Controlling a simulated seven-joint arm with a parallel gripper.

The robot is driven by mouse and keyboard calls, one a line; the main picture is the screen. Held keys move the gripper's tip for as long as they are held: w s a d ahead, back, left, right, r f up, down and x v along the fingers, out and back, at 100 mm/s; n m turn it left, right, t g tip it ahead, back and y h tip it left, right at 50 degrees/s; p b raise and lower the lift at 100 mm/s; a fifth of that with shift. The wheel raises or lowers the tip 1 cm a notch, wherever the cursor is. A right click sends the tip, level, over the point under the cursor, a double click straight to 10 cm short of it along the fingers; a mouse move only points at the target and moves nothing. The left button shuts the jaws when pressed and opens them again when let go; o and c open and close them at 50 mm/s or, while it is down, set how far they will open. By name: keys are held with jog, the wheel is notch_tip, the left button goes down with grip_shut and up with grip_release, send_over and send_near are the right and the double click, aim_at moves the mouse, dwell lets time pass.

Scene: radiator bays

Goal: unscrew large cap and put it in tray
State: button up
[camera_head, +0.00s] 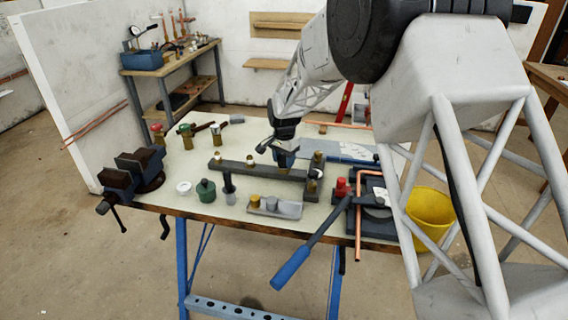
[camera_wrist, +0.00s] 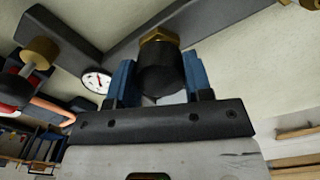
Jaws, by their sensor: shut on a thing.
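My gripper (camera_head: 285,160) is over the right part of the dark manifold bar (camera_head: 238,167) on the bench. In the wrist view, its blue fingers (camera_wrist: 159,78) are shut on the sides of a black cap (camera_wrist: 161,65). A brass hex fitting (camera_wrist: 159,38) shows at the cap's far end, beside the dark bar (camera_wrist: 177,20). I cannot tell whether the cap is still threaded on. In the head view the gripper hides the cap. A small grey tray (camera_head: 290,212) lies in front of the bar, with yellow and grey caps in it.
A vise (camera_head: 133,172) is at the bench's left end. A green-topped piece (camera_head: 206,191) and a white ring (camera_head: 183,187) stand near the front edge. A bender with a blue handle (camera_head: 291,266) and a red-topped piece (camera_head: 341,187) are right of the tray. A yellow bucket (camera_head: 428,215) stands farther right.

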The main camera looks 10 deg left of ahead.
aim_at(284, 157)
jog(key=n, duration=1.1)
dwell(0.3)
jog(key=shift+r, duration=0.2)
jog(key=shift+r, duration=2.25)
jog(key=shift+r, duration=0.1)
jog(key=shift+d, duration=0.1)
